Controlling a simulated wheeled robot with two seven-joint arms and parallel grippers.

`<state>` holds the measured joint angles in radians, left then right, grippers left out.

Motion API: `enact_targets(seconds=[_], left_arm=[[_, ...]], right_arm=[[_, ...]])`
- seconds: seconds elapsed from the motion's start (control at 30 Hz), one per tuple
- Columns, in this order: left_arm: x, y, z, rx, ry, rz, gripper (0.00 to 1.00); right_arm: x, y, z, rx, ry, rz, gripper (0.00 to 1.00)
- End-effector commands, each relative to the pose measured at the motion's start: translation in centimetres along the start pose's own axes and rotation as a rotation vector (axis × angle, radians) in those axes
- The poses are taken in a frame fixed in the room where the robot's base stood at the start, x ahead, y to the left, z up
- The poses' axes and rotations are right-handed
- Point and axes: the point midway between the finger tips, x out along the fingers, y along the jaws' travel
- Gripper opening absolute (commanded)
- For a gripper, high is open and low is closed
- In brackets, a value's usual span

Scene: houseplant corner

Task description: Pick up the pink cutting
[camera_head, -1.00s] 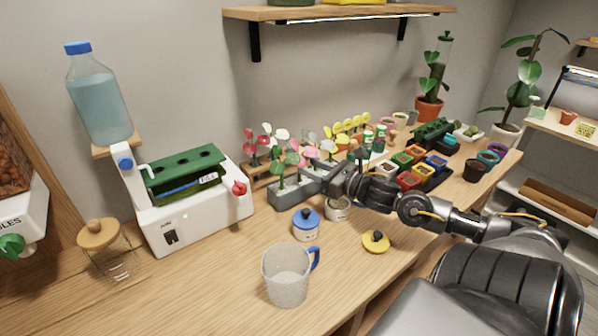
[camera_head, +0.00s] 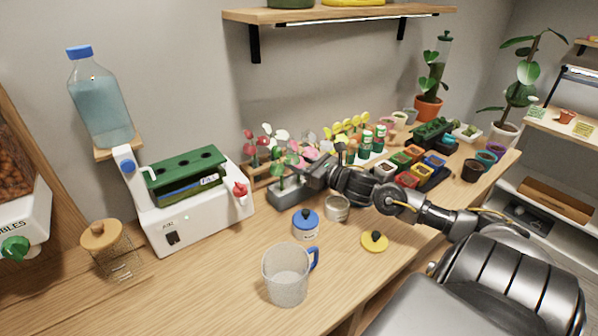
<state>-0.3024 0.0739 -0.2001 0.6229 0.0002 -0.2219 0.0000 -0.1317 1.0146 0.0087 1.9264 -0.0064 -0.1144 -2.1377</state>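Several leafy cuttings stand in a grey block (camera_head: 287,197) in the middle of the table. A pink cutting (camera_head: 311,151) shows its leaves just above my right gripper; its stem is hidden. Red leaves (camera_head: 250,135), white leaves (camera_head: 283,134) and green leaves (camera_head: 291,161) show close by. My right gripper (camera_head: 305,172) reaches in from the right among the cuttings, over the grey block. Its fingers are small, dark and partly lost against the plants, so I cannot tell whether they are open or hold a stem. My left gripper is not in view.
A blue-lidded jar (camera_head: 306,224), an open jar (camera_head: 337,208), a yellow lid (camera_head: 374,241) and a clear mug (camera_head: 286,275) stand in front. A white machine (camera_head: 195,222) is at left. Coloured pots (camera_head: 408,179) crowd the right.

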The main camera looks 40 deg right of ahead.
Motion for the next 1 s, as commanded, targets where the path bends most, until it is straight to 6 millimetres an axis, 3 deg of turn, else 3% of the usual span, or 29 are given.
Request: enact_targets(seconds=[0.07,0.33,0.73,1.0], left_arm=[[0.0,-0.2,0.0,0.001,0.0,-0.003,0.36],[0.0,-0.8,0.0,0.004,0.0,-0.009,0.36],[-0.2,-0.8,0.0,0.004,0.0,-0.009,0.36],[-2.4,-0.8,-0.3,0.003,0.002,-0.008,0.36]], right_arm=[[0.0,0.0,0.0,0.0,0.0,0.0,0.37],[0.0,0.0,0.0,0.0,0.0,0.0,0.01],[0.0,0.0,0.4,0.0,-0.001,0.001,0.0],[0.7,0.6,5.1,-0.004,-0.002,0.021,0.0]])
